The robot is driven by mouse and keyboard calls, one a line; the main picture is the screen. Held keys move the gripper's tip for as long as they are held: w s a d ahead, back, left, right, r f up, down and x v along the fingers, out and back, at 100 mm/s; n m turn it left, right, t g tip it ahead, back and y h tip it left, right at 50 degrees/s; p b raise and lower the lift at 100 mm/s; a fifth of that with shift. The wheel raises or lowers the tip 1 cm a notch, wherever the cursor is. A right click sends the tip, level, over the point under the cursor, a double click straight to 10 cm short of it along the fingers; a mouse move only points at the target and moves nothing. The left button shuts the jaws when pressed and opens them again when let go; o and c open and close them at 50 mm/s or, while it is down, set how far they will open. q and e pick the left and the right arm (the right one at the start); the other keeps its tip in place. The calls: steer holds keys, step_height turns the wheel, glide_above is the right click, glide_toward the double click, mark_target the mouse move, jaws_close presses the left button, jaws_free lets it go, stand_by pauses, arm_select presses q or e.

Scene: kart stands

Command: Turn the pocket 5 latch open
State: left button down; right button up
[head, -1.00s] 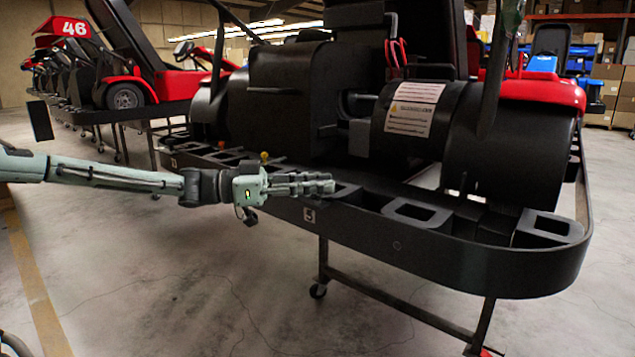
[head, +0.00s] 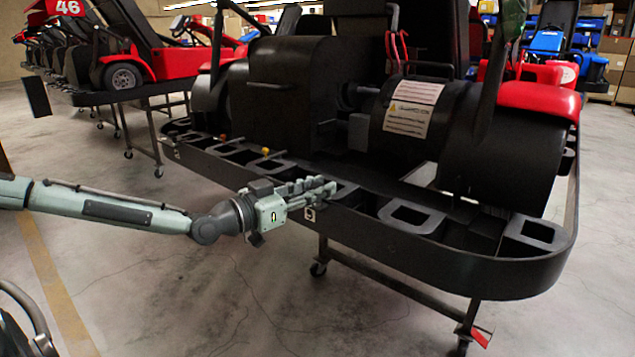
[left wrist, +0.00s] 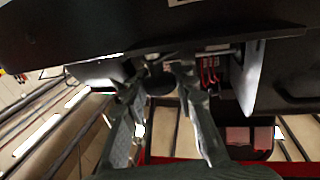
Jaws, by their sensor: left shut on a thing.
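My left gripper (head: 324,187) is at the top edge of the black bumper rail (head: 440,257), just above a small plate (head: 309,214) that seems to read 5. In the left wrist view its two fingers (left wrist: 158,76) close on a small dark rounded piece (left wrist: 159,86), which I take to be the pocket 5 latch. In the head view the fingers cover the latch, so I cannot tell how far it is turned.
Open pockets (head: 410,216) line the rail on both sides of the gripper. Yellow (head: 265,151) and red (head: 222,137) knobs stand farther left. A stand leg (head: 321,255) is below the rail. The floor (head: 200,300) in front is clear.

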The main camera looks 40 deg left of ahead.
arm_select(q)
steer(key=n+y, duration=0.3)
steer(key=y, duration=0.2)
steer(key=n+y, duration=0.2)
steer(key=y, duration=0.1)
steer(key=shift+d+n, duration=0.25)
steer(key=shift+n, duration=0.05)
steer(key=n+g+y, duration=0.1)
steer(key=n+y, duration=0.1)
steer(key=y, duration=0.1)
steer(key=n+g+y, duration=0.1)
steer(key=n+y, duration=0.1)
steer(key=y, duration=0.2)
steer(key=shift+a, duration=0.15)
steer(key=shift+r+n+g+y, duration=0.1)
steer(key=shift+n+g+y, duration=0.7)
steer(key=shift+a, duration=0.1)
steer(key=c, duration=1.2)
jaws_free()
steer(key=v, duration=1.2)
steer(key=shift+w, duration=0.1)
